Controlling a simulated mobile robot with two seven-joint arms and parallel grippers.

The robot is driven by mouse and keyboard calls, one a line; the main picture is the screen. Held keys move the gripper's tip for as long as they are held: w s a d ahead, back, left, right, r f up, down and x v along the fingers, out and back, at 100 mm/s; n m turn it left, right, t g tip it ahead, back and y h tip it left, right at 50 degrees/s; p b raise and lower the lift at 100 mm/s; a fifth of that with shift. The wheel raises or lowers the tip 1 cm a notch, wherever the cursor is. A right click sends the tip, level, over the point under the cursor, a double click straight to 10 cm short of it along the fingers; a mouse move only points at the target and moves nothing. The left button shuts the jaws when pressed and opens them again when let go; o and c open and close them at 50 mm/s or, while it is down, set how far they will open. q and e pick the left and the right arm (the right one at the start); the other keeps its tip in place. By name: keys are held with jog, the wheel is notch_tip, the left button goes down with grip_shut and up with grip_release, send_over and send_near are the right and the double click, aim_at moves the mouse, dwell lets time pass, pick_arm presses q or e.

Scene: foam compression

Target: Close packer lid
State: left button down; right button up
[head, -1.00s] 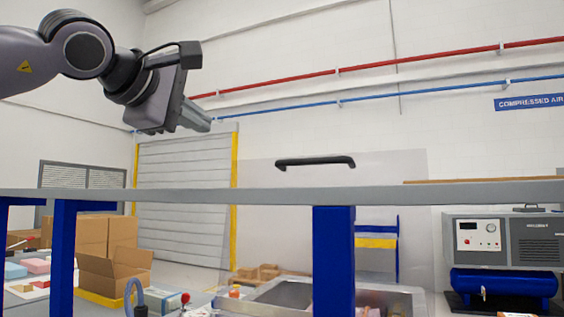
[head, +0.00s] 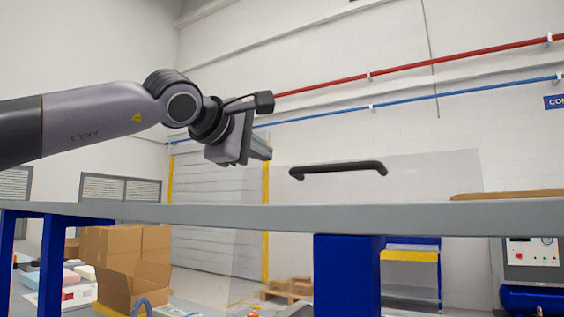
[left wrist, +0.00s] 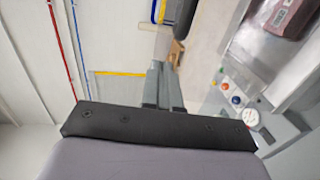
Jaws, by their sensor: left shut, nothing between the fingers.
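The packer lid (head: 430,180) is a clear panel standing raised, with a black bar handle (head: 338,170) near its top edge. My left gripper (head: 264,152) is to the left of the handle at nearly the same picture height, apart from it. Its fingers also show in the left wrist view (left wrist: 162,88), shut and empty. A dark bar at the top of that view looks like the handle (left wrist: 184,14). The packer's control panel (left wrist: 240,104), with coloured buttons, is at the right there. My right gripper is out of view.
A grey beam (head: 220,217) on a blue post (head: 346,275) crosses the head view and hides the packer's lower part. Cardboard boxes (head: 125,245) stand at the left. In the left wrist view, a dark reddish block (left wrist: 292,16) lies in the metal chamber.

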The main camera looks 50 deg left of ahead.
aim_at(289, 168)
pick_arm(q)
jog(key=p+x, duration=0.1)
jog(key=x, duration=0.5)
jog(key=shift+w, duration=0.35)
jog(key=shift+w+a, duration=0.15)
jog(key=shift+w, duration=0.3)
jog(key=shift+f, duration=0.1)
jog(key=shift+w, duration=0.1)
